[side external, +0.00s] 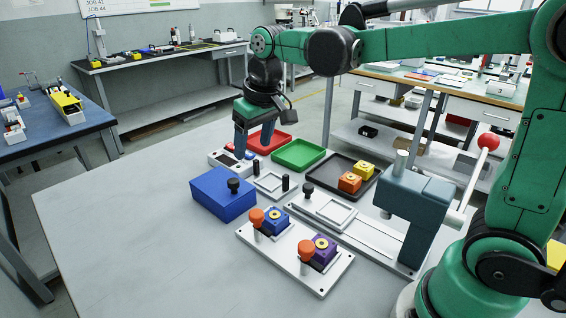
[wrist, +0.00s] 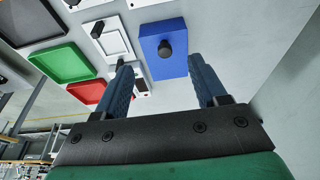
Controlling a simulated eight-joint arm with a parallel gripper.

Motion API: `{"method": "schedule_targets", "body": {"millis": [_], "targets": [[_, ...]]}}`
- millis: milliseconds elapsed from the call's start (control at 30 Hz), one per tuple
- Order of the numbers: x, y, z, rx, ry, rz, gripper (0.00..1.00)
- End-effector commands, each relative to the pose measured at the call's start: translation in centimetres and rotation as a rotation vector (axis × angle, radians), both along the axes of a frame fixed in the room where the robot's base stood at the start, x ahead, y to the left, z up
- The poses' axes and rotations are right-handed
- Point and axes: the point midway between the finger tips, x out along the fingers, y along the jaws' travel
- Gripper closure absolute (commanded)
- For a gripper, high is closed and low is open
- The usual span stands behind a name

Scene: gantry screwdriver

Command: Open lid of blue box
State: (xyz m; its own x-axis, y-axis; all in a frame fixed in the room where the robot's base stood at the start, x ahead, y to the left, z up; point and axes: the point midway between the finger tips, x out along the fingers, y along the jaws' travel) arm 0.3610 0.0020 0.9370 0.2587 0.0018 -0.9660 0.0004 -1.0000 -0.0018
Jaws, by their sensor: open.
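The blue box (side external: 222,194) sits on the grey table, left of the other fixtures. A black knob (side external: 233,185) stands on its top; the lid looks closed. In the wrist view the blue box (wrist: 163,45) is ahead of my gripper, with the black knob (wrist: 165,48) facing me. My gripper (side external: 254,145) is behind the box in the side view, pointing down over the small white device. In the wrist view its two blue fingers are spread apart with nothing between them (wrist: 164,85). The fingers are apart from the knob.
A red tray (side external: 267,140), a green tray (side external: 299,154) and a black tray (side external: 325,167) with orange and yellow blocks lie behind. A white device (side external: 226,160) is beneath my gripper. A plate with orange-knobbed clamps (side external: 296,262) is in front. The table's left side is clear.

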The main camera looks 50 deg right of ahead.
Motion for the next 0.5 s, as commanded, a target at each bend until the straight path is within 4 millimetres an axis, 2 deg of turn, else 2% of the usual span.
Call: {"method": "schedule_targets", "body": {"millis": [33,200,333,500], "targets": [[1.5,0.1,-0.4,0.000,0.039,0.000,0.35],[4.8,0.2,-2.4,-0.001,0.161,0.000,0.35],[6.2,0.2,-3.9,-0.001,0.225,0.000,0.35],[6.9,0.3,-4.9,-0.002,0.261,0.000,0.35]]}}
